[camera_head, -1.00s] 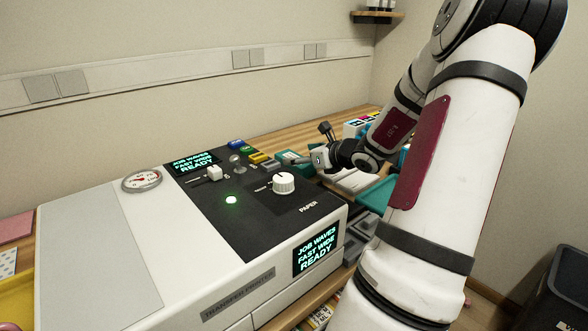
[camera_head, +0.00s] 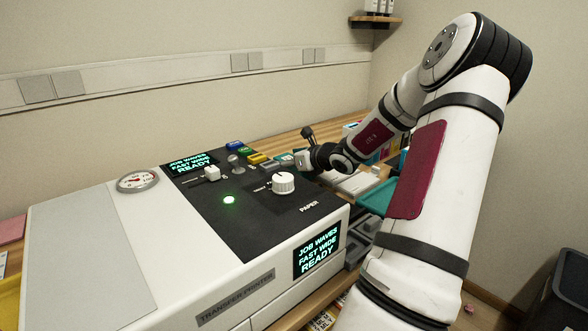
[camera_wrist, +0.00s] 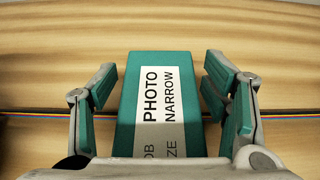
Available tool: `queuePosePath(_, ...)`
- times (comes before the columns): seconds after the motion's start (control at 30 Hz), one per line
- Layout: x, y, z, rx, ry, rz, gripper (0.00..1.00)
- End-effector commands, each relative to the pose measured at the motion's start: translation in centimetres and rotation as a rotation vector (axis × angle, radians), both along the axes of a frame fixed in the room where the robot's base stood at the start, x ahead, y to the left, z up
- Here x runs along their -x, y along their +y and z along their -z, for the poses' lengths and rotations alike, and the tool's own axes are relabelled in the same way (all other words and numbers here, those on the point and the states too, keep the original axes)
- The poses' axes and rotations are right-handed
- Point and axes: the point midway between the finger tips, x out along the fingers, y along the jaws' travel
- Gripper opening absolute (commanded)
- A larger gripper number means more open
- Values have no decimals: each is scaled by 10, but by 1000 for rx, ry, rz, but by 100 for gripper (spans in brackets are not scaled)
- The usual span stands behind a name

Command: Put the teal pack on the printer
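The teal pack (camera_wrist: 162,75) is in the wrist view, with a white label reading PHOTO and NARROW. It lies between the two fingers of my gripper (camera_wrist: 162,95), with a narrow gap on each side. The fingers are open and do not appear to touch it. The near end of the pack is hidden by the gripper's body. The printer (camera_head: 175,265) fills the lower left of the head view, its screens reading JOB WAVES FAST WIDE READY. In the head view my gripper (camera_head: 292,160) is just beyond the printer's dark panel, its fingertips hard to make out.
The printer's dark panel carries a white knob (camera_head: 283,183), a slider (camera_head: 212,173) and coloured buttons. A teal tray (camera_head: 380,198) and grey items lie right of the printer. A wooden counter (camera_head: 300,137) runs along the wall. A dark bin (camera_head: 565,290) stands at lower right.

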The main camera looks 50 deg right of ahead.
Motion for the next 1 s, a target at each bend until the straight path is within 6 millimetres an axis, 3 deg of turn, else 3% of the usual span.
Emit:
queuePosePath(0.03,0,0,0,0,0,0,51)
queuePosePath(0.2,0,0,0,0,1,0,12)
queuePosePath(0.27,0,0,0,0,-1,0,5)
queuePosePath(0.57,0,0,-4,1,0,0,5)
queuePosePath(0.87,0,0,-38,4,0,-2,5)
queuePosePath(1.0,24,12,-39,1,3,1,5)
